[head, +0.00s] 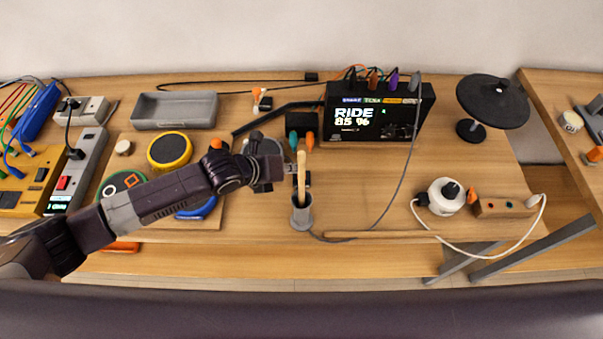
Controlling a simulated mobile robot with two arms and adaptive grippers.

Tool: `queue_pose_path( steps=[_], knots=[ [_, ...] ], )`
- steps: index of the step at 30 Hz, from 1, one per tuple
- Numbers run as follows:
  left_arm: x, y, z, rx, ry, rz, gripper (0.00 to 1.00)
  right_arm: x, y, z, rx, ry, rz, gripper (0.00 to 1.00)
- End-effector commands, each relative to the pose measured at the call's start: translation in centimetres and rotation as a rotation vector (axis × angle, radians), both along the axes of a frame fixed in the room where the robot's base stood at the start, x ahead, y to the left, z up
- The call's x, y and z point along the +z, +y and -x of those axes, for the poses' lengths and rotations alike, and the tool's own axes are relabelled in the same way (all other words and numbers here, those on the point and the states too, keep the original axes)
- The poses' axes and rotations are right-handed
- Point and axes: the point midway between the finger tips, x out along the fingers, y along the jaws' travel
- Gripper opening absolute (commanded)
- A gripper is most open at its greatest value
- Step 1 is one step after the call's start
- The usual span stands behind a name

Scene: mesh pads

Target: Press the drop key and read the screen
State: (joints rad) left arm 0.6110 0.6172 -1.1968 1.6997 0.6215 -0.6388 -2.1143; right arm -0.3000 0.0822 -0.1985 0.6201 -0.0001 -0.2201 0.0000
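A black module with a lit screen (361,119) stands at the back of the table. Its screen reads "RIDE", "85 %" and a small "4"; the smaller text is too small to read. I cannot make out a key marked drop. A wooden drumstick (301,168) stands upright in a grey cup (301,216) in front of the module. My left gripper (297,168) is at the drumstick, at its upper part. Its fingers are too small and partly hidden, so I cannot tell if they close on it. My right gripper is not in view.
A black cymbal pad (493,100) and white round device (446,197) stand right. Cables cross the table.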

Motion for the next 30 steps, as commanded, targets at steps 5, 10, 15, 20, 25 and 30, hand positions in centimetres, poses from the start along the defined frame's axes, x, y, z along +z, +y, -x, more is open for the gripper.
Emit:
queue_pose_path(
  steps=[5,10,15,20,25,30],
  knots=[
    [-0.01,0.01,0.0,0.0,0.0,0.0,0.0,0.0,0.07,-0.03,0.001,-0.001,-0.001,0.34],
    [-0.02,0.02,0.0,0.0,0.0,0.0,0.0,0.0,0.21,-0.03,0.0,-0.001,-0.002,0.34],
    [-0.01,0.01,0.01,0.0,0.0,0.0,0.0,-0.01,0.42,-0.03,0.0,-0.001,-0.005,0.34],
    [-0.3,0.02,0.01,0.0,0.001,-0.001,0.0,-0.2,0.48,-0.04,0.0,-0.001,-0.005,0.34],
    [-0.92,0.02,0.04,0.0,0.001,-0.001,0.0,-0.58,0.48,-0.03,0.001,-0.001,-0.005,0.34],
    [-0.89,0.03,0.01,0.0,0.0,0.0,0.0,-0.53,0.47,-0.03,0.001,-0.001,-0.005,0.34]
  ],
)
